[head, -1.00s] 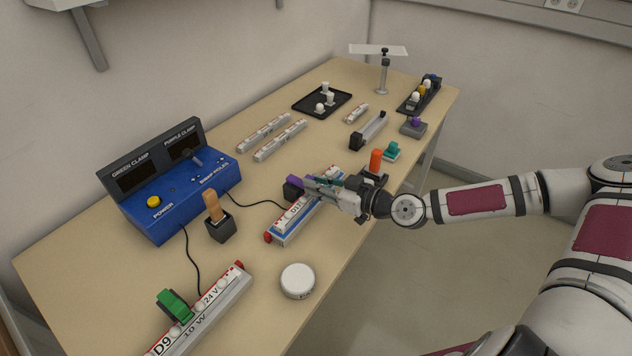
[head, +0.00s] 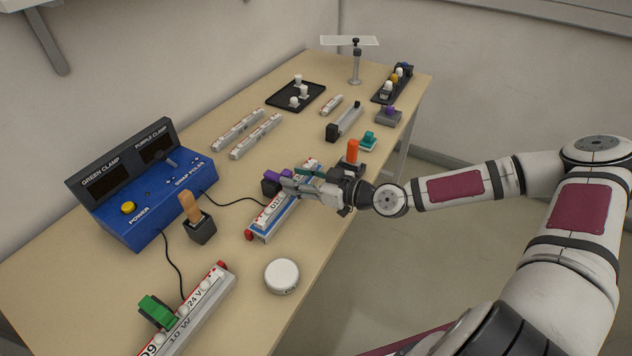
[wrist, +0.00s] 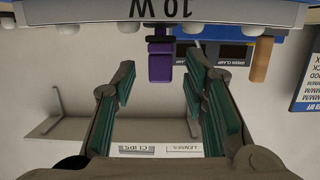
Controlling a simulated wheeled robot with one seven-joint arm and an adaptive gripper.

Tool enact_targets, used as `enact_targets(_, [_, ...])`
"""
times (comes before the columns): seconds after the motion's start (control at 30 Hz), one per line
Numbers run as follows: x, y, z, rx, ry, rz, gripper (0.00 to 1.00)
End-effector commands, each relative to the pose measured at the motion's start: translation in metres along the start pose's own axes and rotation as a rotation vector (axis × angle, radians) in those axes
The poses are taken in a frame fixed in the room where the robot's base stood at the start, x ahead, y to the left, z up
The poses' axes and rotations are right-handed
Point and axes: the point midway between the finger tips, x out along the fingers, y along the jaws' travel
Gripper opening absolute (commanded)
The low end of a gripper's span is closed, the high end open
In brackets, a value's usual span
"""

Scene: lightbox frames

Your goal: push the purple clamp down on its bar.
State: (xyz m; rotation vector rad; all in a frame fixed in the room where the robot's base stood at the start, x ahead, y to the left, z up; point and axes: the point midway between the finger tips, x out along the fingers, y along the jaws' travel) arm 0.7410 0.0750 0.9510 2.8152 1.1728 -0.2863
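The purple clamp (head: 275,177) sits on the far side of a white bar with a blue edge (head: 262,226), around its middle. In the wrist view the purple clamp (wrist: 160,62) stands out from the bar (wrist: 90,14), which is marked 10 W and appears upside down across the top. My gripper (head: 291,184) is at the bar, right by the clamp. In the wrist view my gripper (wrist: 160,84) is open, its green-padded fingers on either side of the clamp in the picture. Nothing is between the pads. My fingers partly cover the bar in the head view.
A blue power box (head: 150,205) with two displays stands at left. A green clamp (head: 156,310) is on another bar in front. A wooden-handled tool in a dark holder (head: 202,228) and a white round dial (head: 282,276) are nearby. An orange post (head: 352,150) stands behind my gripper.

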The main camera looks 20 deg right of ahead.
Motion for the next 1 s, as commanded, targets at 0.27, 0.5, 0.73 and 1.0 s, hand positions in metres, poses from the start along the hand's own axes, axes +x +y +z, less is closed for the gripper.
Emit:
enact_targets(0.27, [-0.048, 0.001, 0.0, 0.002, 0.0, 0.005, 0.4])
enact_targets(0.5, [-0.086, 0.001, 0.001, 0.003, 0.0, 0.006, 0.4])
enact_targets(0.73, [-0.105, 0.0, 0.0, 0.004, 0.001, 0.002, 0.4])
enact_targets(1.0, [-0.112, 0.0, 0.0, 0.0, -0.001, 0.002, 0.4])
